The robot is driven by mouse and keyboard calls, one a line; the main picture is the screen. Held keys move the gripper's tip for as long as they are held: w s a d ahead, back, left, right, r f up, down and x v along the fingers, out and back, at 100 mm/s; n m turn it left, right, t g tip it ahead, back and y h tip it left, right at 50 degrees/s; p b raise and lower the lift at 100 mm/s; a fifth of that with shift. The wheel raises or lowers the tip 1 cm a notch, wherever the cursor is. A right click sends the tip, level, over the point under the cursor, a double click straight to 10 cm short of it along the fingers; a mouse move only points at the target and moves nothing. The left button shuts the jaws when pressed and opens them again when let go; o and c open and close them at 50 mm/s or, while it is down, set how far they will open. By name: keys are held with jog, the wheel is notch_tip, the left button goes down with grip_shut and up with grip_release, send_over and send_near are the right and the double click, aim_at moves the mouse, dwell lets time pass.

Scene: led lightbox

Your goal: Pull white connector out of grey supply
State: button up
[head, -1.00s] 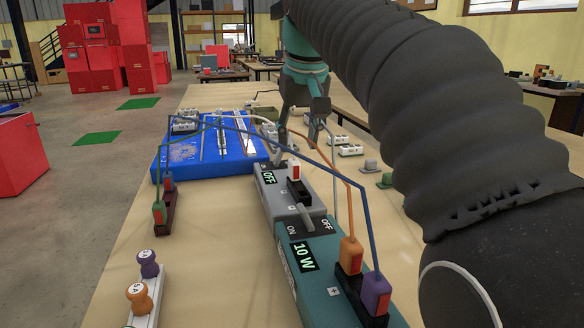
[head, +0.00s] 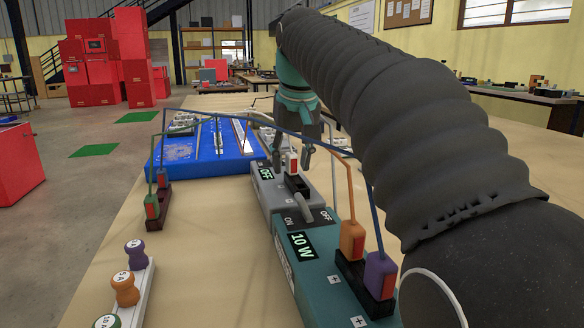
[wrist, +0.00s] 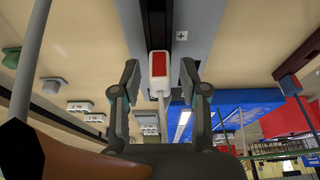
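The white connector (head: 292,162) with a red face stands in a black socket strip on top of the grey supply (head: 267,188), whose display reads OFF. In the wrist view the white connector (wrist: 160,72) is between my gripper's fingers, with a gap on each side. My gripper (head: 292,156) is open, its fingers to either side of the connector. It also shows open in the wrist view (wrist: 160,78). The grey supply (wrist: 200,30) fills the upper middle of that view. A pale cable runs from the connector toward my gripper.
A teal 10 W box (head: 325,292) with orange (head: 352,240) and purple (head: 379,277) connectors stands in front. A blue board (head: 190,164) lies behind left.

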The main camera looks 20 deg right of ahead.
aim_at(292, 154)
grip_shut()
jog(key=shift+r+p, duration=1.15)
jog(key=shift+p, duration=0.05)
jog(key=shift+r+p, duration=1.9)
jog(key=shift+p, duration=0.05)
jog(key=shift+r, duration=0.95)
